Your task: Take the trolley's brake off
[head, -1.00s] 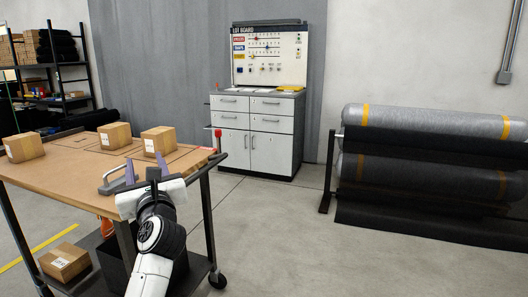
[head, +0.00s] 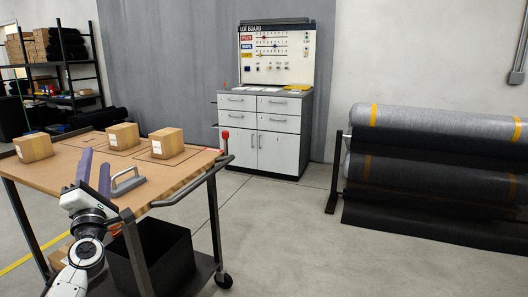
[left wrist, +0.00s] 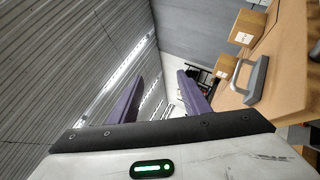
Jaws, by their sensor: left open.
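The trolley has a brown top (head: 72,167) on a dark frame with castors. A lever with a red knob (head: 225,136) stands upright at its right corner, by the dark push bar (head: 192,186). I cannot tell whether this lever is the brake. A grey loop handle (head: 127,182) sits on the top near the front edge; it also shows in the left wrist view (left wrist: 257,80). My left gripper (head: 95,172), with purple fingers, is open and empty just left of the grey handle, well away from the red knob. My right gripper is out of view.
Several cardboard boxes (head: 167,143) stand on the trolley top. A black bin (head: 160,258) is on its lower shelf. A cabinet with a board (head: 258,139) stands behind, and a rack of grey rolls (head: 430,165) at right. The floor between is clear.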

